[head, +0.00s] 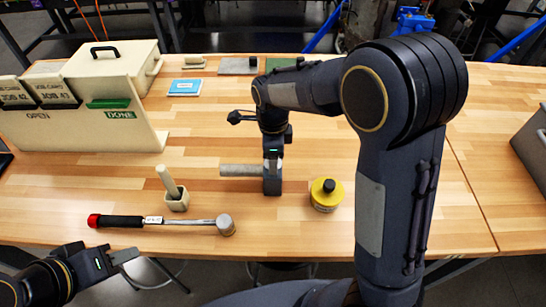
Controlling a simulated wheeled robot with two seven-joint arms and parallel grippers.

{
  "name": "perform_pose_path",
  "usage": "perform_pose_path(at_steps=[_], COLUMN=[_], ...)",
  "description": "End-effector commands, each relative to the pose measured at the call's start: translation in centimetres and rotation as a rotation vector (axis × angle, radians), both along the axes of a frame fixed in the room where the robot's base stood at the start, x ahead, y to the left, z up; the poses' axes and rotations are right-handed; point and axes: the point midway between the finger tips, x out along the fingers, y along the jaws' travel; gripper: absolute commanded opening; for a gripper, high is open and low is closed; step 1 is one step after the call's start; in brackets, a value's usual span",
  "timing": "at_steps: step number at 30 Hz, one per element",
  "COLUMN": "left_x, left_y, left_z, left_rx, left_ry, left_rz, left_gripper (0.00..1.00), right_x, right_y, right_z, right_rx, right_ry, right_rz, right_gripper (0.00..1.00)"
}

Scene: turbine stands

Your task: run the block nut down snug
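My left gripper (124,256) is at the lower left, off the table's front edge. Its pale fingers look closed together with nothing between them. My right gripper (272,182) points down at the middle of the table. Its fingers are at the right end of a grey bar (240,170) lying level. I cannot tell whether it grips the bar or only stands beside it. I cannot make out a block nut; it may be hidden by the gripper.
A small holder (177,203) with a pale rod and a yellow round container (325,196) flank the bar. A cream case (115,68), a job-card stand (130,135) and a blue booklet (185,87) are behind left.

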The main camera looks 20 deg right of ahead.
Motion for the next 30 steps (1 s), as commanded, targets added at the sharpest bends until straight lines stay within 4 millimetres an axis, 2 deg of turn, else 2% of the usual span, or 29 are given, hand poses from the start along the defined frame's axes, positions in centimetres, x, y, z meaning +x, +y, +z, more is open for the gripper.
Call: perform_pose_path(at_steps=[8, 16, 24, 30], left_x=[0.0, 0.0, 0.0, 0.0], left_y=[0.0, 0.0, 0.0, 0.0], left_z=[0.6, 2.7, 4.0, 4.0], left_rx=[0.000, 0.000, 0.000, 0.000], left_ry=[0.000, 0.000, 0.000, 0.000], left_rz=[0.000, 0.000, 0.000, 0.000], left_gripper=[0.36, 0.36, 0.36, 0.36], right_x=[0.0, 0.0, 0.0, 0.0], right_y=[0.0, 0.0, 0.0, 0.0], right_z=[0.7, 2.9, 4.9, 5.0], right_rx=[0.000, 0.001, 0.001, 0.000], right_ry=[0.000, -0.001, -0.001, 0.000], right_rz=[0.000, 0.000, 0.000, 0.000], right_gripper=[0.57, 0.57, 0.57, 0.57])
